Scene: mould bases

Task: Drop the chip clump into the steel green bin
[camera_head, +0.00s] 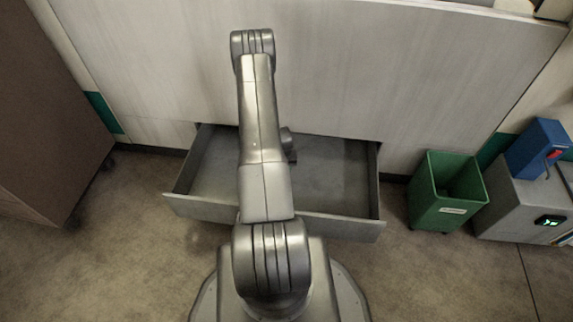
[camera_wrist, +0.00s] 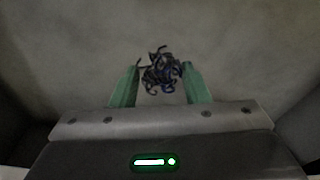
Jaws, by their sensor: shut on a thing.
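The chip clump (camera_wrist: 161,74) is a dark, bluish-black tangle of curls. In the wrist view it sits between the tips of the two green fingers of my gripper (camera_wrist: 160,86), which is shut on it. The surface behind it is plain grey. The steel green bin (camera_head: 437,205) stands on the floor at the right in the head view, open at the top, with a pale label on its front. In the head view my arm hides the gripper and the clump.
An open grey drawer (camera_head: 337,222) juts from the pale cabinet (camera_head: 400,80) under my arm. A grey box (camera_head: 510,205) with a blue unit (camera_head: 538,147) on it stands right of the bin. A brown cabinet (camera_head: 50,120) is at the left. The floor before the bin is clear.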

